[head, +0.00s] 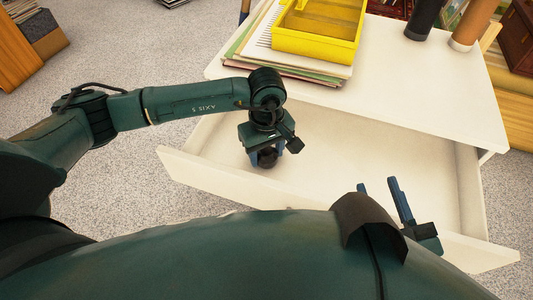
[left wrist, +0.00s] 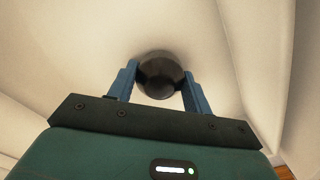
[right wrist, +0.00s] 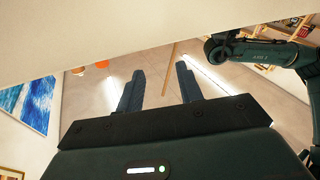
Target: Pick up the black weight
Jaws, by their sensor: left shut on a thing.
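The black weight (left wrist: 161,76) is a round, dark, shiny piece between the blue fingers of my left gripper (left wrist: 158,92) in the left wrist view. In the head view, the weight (head: 267,158) shows under my left gripper (head: 266,152), inside the open white drawer (head: 340,150). My left gripper is shut on it. I cannot tell whether the weight touches the drawer floor. My right gripper (head: 384,196) is open and empty near the drawer's front at the right. Its spread fingers also show in the right wrist view (right wrist: 160,88).
The white desk top (head: 420,85) lies above and behind the drawer. It bears a yellow tray (head: 318,47) on stacked papers (head: 245,50), a black cylinder (head: 421,18) and a brown one (head: 473,22). The drawer's front panel (head: 200,175) and side walls surround the left gripper.

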